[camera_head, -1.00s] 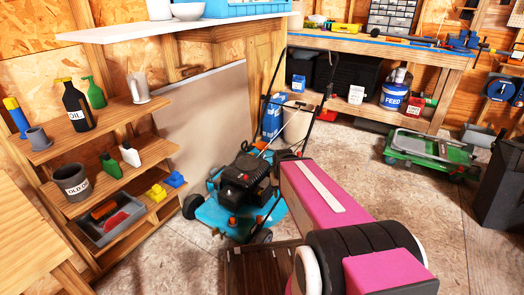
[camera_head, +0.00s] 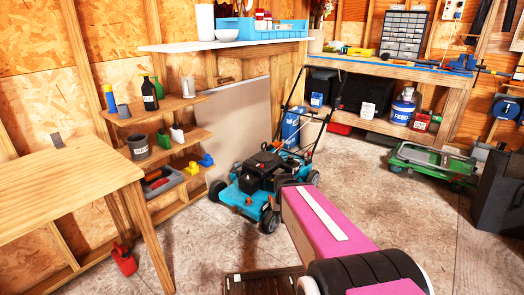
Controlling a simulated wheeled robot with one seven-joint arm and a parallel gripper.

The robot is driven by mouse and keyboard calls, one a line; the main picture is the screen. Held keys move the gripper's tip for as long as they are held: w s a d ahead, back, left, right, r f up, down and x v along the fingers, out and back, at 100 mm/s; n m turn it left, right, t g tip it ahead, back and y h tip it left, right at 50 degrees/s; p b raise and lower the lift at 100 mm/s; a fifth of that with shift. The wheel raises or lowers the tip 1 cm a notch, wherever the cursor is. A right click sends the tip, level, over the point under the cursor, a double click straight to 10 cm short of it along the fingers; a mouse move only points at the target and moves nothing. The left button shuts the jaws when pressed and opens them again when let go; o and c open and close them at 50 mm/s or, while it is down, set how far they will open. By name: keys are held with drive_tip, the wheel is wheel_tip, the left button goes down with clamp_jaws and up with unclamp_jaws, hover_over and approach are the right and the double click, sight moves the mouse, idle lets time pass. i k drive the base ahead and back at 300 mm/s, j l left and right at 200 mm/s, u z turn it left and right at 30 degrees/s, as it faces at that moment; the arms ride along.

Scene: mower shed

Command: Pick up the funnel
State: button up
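I cannot make out a funnel for certain. A small grey object (camera_head: 56,141) stands at the back of the wooden table on the left; its shape is too small to tell. The wooden shelf unit (camera_head: 184,134) holds a grey cup-like object (camera_head: 124,111), a black oil bottle (camera_head: 149,95), a pale jug (camera_head: 188,87) and a grey pot (camera_head: 138,147). A red object (camera_head: 123,262) is on the floor by the table. My pink arm reaches forward at the lower right. My gripper is not in view, and the arm holds nothing that I can see.
The wooden table (camera_head: 62,178) fills the left. A blue mower (camera_head: 258,183) stands in the middle, a green machine (camera_head: 432,163) at the right, beside a black bin (camera_head: 503,195). A workbench (camera_head: 400,70) is at the back. Floor is clear between table and mower.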

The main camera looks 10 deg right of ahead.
sight(277, 145)
drive_tip(key=i+l+u, duration=0.1)
drive_tip(key=u, duration=0.25)
drive_tip(key=i+l+u, duration=0.1)
drive_tip(key=u, duration=0.3)
drive_tip(key=l+u, duration=0.35)
drive_tip(key=i+l, duration=0.15)
drive_tip(key=l, duration=0.35)
drive_tip(key=i+l, duration=0.1)
drive_tip(key=l, duration=0.4)
drive_tip(key=i+l, duration=0.15)
drive_tip(key=l, duration=0.35)
drive_tip(key=i+l, duration=0.1)
drive_tip(key=l, duration=0.45)
drive_tip(key=i+l, duration=0.15)
drive_tip(key=l, duration=0.35)
drive_tip(key=i+l, duration=0.15)
drive_tip(key=l, duration=0.35)
drive_tip(key=i+l, duration=0.1)
drive_tip(key=l, duration=0.4)
drive_tip(key=i+l, duration=0.15)
drive_tip(key=l, duration=0.35)
